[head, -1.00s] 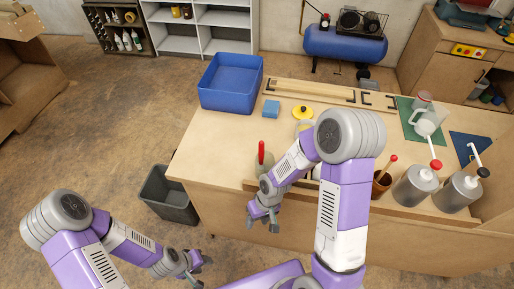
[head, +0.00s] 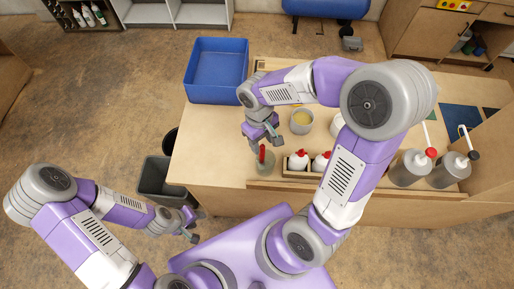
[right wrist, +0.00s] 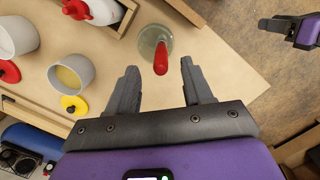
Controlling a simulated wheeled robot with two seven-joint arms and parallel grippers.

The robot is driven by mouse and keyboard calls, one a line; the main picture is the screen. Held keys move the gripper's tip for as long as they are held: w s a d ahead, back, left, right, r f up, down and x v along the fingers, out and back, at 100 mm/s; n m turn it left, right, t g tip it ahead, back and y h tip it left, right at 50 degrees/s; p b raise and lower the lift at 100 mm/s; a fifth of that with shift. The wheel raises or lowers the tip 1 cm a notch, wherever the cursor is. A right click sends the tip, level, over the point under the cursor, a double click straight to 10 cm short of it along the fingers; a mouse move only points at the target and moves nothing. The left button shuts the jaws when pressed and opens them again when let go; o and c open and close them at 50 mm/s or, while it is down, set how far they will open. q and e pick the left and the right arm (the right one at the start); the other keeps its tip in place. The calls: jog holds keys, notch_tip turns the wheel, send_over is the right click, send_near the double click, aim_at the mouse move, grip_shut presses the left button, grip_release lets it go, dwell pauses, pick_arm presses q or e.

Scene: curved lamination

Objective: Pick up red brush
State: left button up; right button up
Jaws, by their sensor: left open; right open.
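The red brush (head: 262,153) stands in a glass jar (head: 264,166) near the left front of the workbench, with only its red handle clear to see. In the right wrist view the red handle (right wrist: 163,60) points toward me from the jar (right wrist: 151,38), just ahead of the fingertips and roughly between them. My right gripper (head: 264,138) is open and empty, right by the handle. I cannot tell whether it touches it. My left gripper (head: 195,226) is open and empty, low beside the bench's left side.
White bottles with red caps (head: 299,160) stand in a wooden holder right of the jar. A pot with yellowish contents (head: 301,121) is behind. A blue bin (head: 217,71) sits at the back left. A dark waste bin (head: 159,184) stands on the floor. Grey pump bottles (head: 408,170) stand right.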

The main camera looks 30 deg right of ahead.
aim_at(263, 152)
notch_tip(263, 152, down, 7)
jog(key=shift+s+r+b, duration=0.15)
jog(key=shift+r+b, duration=0.05)
jog(key=shift+b, duration=0.2)
grip_shut()
